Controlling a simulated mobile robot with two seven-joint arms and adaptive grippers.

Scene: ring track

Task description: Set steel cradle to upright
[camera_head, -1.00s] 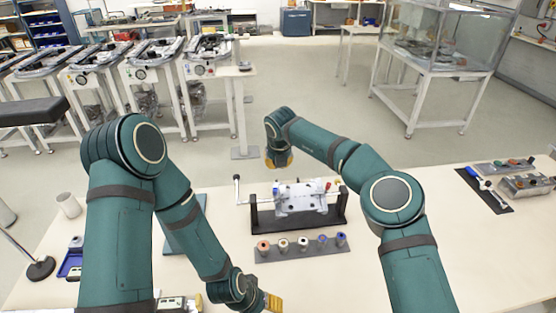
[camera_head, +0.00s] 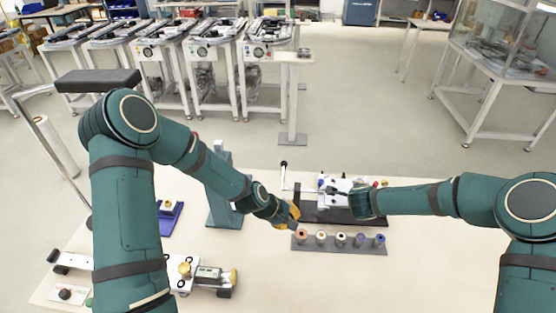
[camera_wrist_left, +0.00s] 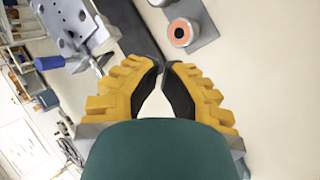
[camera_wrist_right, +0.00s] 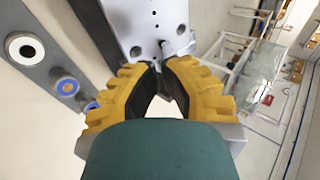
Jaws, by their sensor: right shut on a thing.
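The steel cradle (camera_head: 338,186) is a pale silver holed plate on a black base (camera_head: 325,217) in the middle of the table. It is partly hidden behind my right wrist in the head view, so its exact tilt is unclear. My right gripper (camera_wrist_right: 163,66) is shut on the cradle's near edge, beside a small grey peg. My left gripper (camera_head: 294,222) is shut and empty at the front left of the base. In the left wrist view its tips (camera_wrist_left: 162,64) nearly meet, with the cradle (camera_wrist_left: 78,20) at upper left and apart from them.
A grey strip (camera_head: 345,247) with several ringed cylinders lies in front of the base, close to my left gripper. A crank handle (camera_head: 284,172) stands at the cradle's left. A blue-grey stand (camera_head: 222,200) and a blue tray (camera_head: 170,218) are farther left. The front right tabletop is clear.

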